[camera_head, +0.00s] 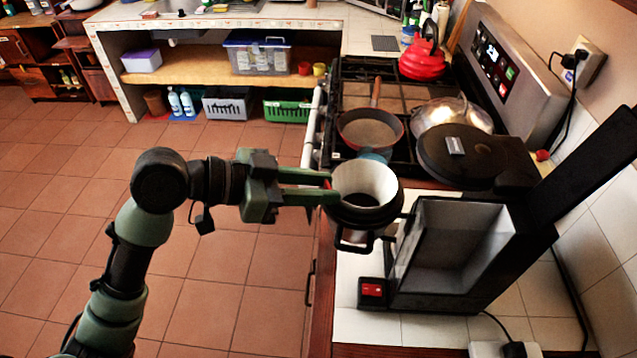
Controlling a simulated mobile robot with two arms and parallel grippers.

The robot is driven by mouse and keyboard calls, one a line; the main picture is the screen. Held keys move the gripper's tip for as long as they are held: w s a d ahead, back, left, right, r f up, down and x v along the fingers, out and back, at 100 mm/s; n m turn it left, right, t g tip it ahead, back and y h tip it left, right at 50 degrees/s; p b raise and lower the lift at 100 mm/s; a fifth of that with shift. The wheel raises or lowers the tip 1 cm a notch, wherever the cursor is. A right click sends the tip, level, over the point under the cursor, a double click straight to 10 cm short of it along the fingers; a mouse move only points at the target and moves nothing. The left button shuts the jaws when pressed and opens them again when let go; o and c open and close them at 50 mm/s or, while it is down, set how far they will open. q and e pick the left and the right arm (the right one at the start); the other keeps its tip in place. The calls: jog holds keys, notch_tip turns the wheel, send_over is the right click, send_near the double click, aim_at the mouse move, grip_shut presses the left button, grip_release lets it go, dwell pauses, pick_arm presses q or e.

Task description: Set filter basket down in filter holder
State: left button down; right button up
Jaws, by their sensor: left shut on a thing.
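The filter basket (368,178) shows as a pale, open-topped cone at the left side of the black coffee machine (515,245). A black, round filter holder (364,216) with a loop handle at its front surrounds the basket's lower part. My left gripper (334,189) comes in from the left and is shut on the basket at its left side. The basket's bottom is hidden, so I cannot tell whether it rests in the holder or is just above it. My right gripper is not in view.
The machine's open tank (450,245) is just right of the holder, with a red switch (372,291) in front. A round black lid (465,155) stands behind. A pan (370,131) sits on the stove beyond. The counter's front edge is close below my gripper.

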pick_arm(q)
jog(key=shift+w+f+b, duration=0.1)
jog(key=shift+f+b, duration=0.2)
jog(key=shift+f, duration=0.05)
jog(key=c, duration=1.1)
grip_release()
jog(key=shift+r, duration=0.1)
jog(key=shift+c, duration=0.2)
jog(key=shift+r+p, duration=0.35)
jog(key=shift+a, duration=0.35)
jog(key=b+v, duration=0.4)
jog(key=v, duration=0.7)
jog(key=shift+s+r, duration=0.15)
jog(key=shift+s, duration=0.1)
